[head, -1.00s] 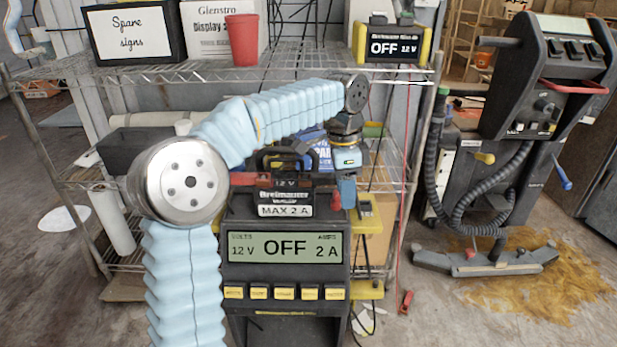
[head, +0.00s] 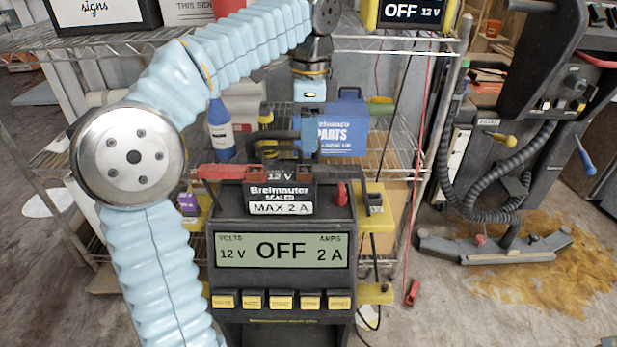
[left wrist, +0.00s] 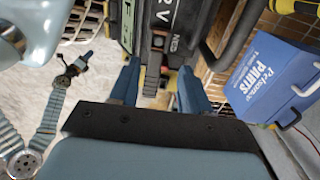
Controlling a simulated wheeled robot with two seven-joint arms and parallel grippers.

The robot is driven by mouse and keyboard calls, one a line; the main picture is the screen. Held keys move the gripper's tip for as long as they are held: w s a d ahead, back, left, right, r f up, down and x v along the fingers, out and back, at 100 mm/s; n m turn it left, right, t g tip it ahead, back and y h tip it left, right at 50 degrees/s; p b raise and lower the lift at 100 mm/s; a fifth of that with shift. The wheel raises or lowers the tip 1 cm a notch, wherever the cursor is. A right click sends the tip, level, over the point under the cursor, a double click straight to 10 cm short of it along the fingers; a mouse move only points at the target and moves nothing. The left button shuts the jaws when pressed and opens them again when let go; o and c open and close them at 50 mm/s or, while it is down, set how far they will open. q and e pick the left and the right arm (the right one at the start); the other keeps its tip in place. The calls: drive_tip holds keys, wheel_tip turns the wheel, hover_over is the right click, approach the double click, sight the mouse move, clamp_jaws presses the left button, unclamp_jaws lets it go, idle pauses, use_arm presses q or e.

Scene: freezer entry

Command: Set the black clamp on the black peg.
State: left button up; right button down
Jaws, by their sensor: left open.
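The battery (head: 281,197) with a "12 V" label sits on top of the dark charger (head: 222,285). A red clamp (head: 222,172) lies at its upper left side. A black handle-like shape (head: 283,136) stands behind the label. My left gripper (head: 308,150) points down at the right of this shape, at the back of the battery. In the left wrist view its two blue fingers (left wrist: 158,88) are apart, with a dark bar (left wrist: 157,62) in the gap. I cannot tell whether the bar is the black clamp or the handle.
A wire shelf (head: 395,150) stands close behind, with a blue parts box (head: 343,128) and a blue bottle (head: 221,130). A black wheeled machine with hoses (head: 520,150) stands at right. A red clamp (head: 411,293) hangs low beside the charger.

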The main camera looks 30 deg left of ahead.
sight(308, 170)
use_arm(q)
drive_tip(key=f, duration=0.2)
drive_tip(key=f+b, duration=0.1)
drive_tip(key=f, duration=0.4)
drive_tip(key=shift+s+f+b, duration=0.25)
drive_tip(key=shift+b, duration=0.15)
drive_tip(key=shift+c, duration=0.2)
clamp_jaws()
